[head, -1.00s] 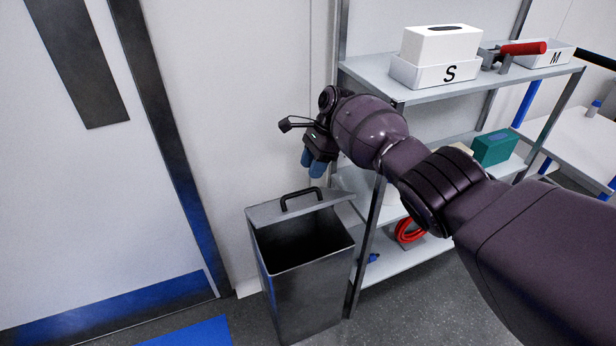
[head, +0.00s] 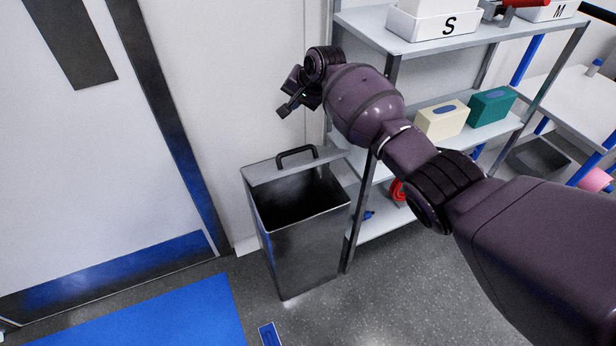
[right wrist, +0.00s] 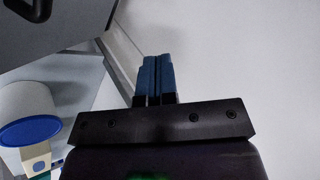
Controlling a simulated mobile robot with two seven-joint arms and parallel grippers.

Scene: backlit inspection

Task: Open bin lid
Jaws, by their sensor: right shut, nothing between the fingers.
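The bin (head: 305,245) is a tall dark metal box standing on the floor left of the shelf rack. Its dark opening is uncovered. The grey lid (head: 262,172) with its black handle (head: 297,152) lies at the back edge of the opening. My right gripper (head: 298,88) is above and behind the lid, apart from it; its fingertips are hard to make out there. In the right wrist view its blue fingers (right wrist: 155,80) are together with nothing between them, and the lid (right wrist: 70,20) shows at the upper left. My left gripper is not in view.
The shelf rack (head: 392,75) stands close to the bin's right and holds a box marked S (head: 445,25), a cream box (head: 442,120) and a green box (head: 491,105). A door (head: 85,200) is at the left. A blue mat (head: 165,315) lies on the floor.

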